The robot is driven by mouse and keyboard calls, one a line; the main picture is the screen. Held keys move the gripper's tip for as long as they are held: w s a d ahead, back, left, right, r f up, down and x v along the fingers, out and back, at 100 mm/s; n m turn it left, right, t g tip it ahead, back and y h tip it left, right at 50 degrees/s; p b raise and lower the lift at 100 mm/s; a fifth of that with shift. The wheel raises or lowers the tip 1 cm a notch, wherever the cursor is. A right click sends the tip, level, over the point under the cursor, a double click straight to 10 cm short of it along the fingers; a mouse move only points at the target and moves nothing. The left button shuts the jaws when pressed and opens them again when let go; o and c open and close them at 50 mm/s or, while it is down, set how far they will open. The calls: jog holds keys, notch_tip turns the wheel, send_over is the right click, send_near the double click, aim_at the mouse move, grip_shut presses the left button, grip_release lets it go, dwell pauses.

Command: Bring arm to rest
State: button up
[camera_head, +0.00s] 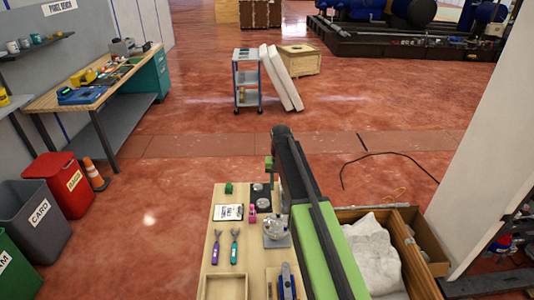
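My arm, with a green link and a black link, reaches up from the lower right of the head view and ends in a dark rounded joint above the floor beyond the bench. A small green and dark part (269,166) shows just left of the black link and may belong to my wrist or gripper. I cannot make out any fingertips or whether anything is held. The arm passes over the right side of a wooden workbench (212,262) and hides part of it.
On the bench are a clear rounded vessel (277,231), a clipboard (228,212), a purple tool (217,246), a teal tool (235,246) and a black plate with silver discs (261,196). A wooden crate (423,272) stands right. Bins and a cone (95,174) stand left.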

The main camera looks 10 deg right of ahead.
jog(key=s+f+n+b, duration=0.1)
jog(key=s+f+b, duration=0.1)
jog(key=s, duration=0.9)
jog(key=s+f+b, duration=0.2)
jog(key=s+f, duration=0.1)
jog(key=s, duration=0.8)
jog(key=shift+s+a+n, duration=0.35)
jog(key=shift+s+n, duration=0.05)
